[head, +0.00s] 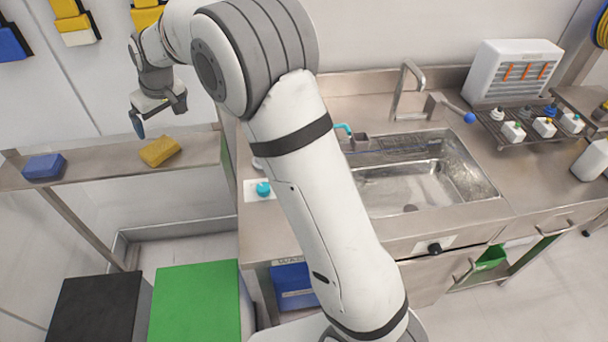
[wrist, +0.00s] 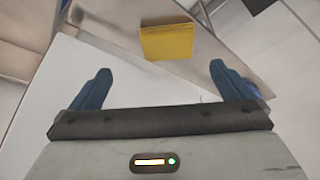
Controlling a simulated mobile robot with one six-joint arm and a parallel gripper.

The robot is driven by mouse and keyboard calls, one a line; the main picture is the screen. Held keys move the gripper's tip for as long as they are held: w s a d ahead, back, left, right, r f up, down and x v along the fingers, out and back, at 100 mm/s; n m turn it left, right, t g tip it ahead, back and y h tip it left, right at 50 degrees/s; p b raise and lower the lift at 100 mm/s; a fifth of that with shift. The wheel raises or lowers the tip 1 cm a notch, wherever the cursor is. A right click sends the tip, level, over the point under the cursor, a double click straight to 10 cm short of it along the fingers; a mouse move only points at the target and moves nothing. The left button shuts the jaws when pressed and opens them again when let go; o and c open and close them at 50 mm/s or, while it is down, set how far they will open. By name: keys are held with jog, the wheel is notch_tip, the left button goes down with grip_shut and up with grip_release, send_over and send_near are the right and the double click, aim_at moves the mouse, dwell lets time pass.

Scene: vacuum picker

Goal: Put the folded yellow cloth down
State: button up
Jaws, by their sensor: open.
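The folded yellow cloth (head: 160,151) lies on the narrow steel shelf (head: 95,172) at the left, near its right part. In the wrist view the cloth (wrist: 167,42) lies flat ahead of the fingers, toward the top. My gripper (head: 140,125) is open and empty, above and a little left of the cloth in the head view. Its two blue fingers (wrist: 160,85) are wide apart with nothing between them. They are apart from the cloth.
A folded blue cloth (head: 43,167) lies at the left end of the shelf. Below stand a black bin (head: 90,310) and a green bin (head: 195,300). A steel sink (head: 410,180) is at the right, with a rack of small bottles (head: 530,130) beyond it. The shelf between the cloths is clear.

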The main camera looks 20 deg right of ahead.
jog(key=s+d+r+m+h, duration=0.15)
jog(key=s+d+r, duration=0.25)
jog(key=s+d, duration=0.5)
jog(key=s+d+r+m, duration=0.2)
jog(key=s+d+r, duration=0.1)
jog(key=s+d, duration=0.55)
jog(key=s+d+f+m, duration=0.1)
jog(key=s+d+f, duration=0.1)
jog(key=s+d, duration=0.3)
jog(key=s+d+f+m+h, duration=0.1)
jog(key=s+d, duration=0.5)
jog(key=s, duration=0.6)
jog(key=shift+s+f+m, duration=0.2)
jog(key=shift+f+m, duration=0.25)
jog(key=shift+m, duration=0.3)
